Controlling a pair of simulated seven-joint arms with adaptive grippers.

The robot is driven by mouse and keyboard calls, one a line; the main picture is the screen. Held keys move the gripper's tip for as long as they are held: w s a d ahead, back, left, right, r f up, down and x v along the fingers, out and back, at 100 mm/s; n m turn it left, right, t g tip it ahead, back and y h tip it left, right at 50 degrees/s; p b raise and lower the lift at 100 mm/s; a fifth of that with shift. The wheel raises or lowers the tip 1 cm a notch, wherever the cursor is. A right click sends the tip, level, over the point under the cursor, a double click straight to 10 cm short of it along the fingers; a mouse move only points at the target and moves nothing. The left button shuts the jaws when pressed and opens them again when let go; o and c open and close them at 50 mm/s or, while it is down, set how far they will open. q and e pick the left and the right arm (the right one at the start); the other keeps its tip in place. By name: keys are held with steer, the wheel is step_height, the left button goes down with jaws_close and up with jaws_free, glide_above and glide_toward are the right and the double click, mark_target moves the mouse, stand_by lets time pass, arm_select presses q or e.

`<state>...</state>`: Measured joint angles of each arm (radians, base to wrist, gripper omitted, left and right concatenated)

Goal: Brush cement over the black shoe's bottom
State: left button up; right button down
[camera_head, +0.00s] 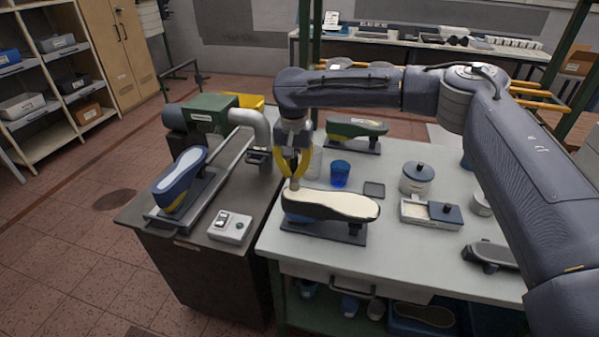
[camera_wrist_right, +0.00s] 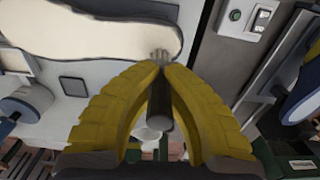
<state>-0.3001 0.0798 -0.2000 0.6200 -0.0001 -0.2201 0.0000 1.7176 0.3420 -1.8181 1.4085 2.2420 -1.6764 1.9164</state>
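The black shoe (camera_head: 330,206) lies bottom up on a stand at the near left of the white table, its sole cream and its side dark. In the right wrist view its pale bottom (camera_wrist_right: 90,30) fills the upper left. My right gripper (camera_head: 296,170) has yellow fingers and is shut on a brush (camera_wrist_right: 160,105) with a dark handle. The light bristles (camera_wrist_right: 160,55) are at the rounded left end of the sole. They seem to touch it or hover just above; I cannot tell which. My left gripper is not in view.
Behind are a blue cup (camera_head: 340,173) and a green shoe (camera_head: 357,130) on a stand. To the right are a lidded pot (camera_head: 416,177) and a tray (camera_head: 415,212). A machine bench with a blue shoe (camera_head: 180,178) and switch box (camera_head: 229,228) adjoins on the left.

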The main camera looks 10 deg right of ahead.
steer(key=shift+w+a, duration=0.3)
steer(key=shift+a, duration=0.45)
steer(key=shift+w+a+r, duration=0.1)
steer(key=shift+a+r, duration=0.1)
steer(key=shift+r, duration=0.05)
step_height(320, 180, up, 8)
steer(key=shift+f, duration=0.2)
steer(key=shift+d, duration=0.1)
